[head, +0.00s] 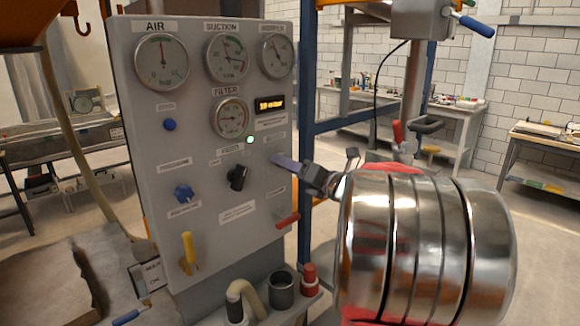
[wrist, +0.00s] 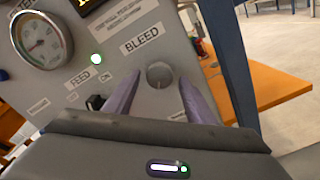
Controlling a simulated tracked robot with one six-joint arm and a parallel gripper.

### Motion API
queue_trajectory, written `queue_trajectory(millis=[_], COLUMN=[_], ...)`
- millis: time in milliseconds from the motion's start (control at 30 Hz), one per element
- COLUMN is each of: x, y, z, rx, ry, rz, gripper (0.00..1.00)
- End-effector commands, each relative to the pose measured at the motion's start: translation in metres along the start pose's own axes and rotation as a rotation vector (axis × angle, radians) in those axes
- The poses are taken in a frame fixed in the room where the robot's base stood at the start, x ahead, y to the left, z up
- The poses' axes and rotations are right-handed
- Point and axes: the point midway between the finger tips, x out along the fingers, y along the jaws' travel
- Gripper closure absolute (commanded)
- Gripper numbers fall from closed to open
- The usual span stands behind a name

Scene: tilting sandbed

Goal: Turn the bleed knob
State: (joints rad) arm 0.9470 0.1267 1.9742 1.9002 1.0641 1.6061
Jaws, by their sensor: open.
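The bleed knob (wrist: 159,75) is a small round grey knob below the BLEED label in the wrist view. My gripper (wrist: 160,84) is open, with one purple finger on each side of the knob. Gaps show between the fingers and the knob; I cannot tell how deep the tips reach around it. In the head view my gripper (head: 276,158) is at the right side of the grey panel (head: 140,130), and its fingers hide the knob there.
A black feed knob (head: 237,177), a blue knob (head: 184,193), a yellow lever (head: 188,250) and a red lever (head: 287,220) stick out from the panel. Gauges sit above. A blue post (head: 307,120) stands just behind the panel's right edge.

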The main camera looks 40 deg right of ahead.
Motion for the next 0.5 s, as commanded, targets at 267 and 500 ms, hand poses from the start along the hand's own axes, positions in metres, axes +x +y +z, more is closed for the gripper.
queue_trajectory(millis=[267,500], x=[-0.019,-0.057], y=[0.000,-0.001], z=[0.001,0.001], rx=[-0.002,-0.001], ry=[-0.002,-0.003], rz=[-0.001,-0.003], gripper=[0.50,0.50])
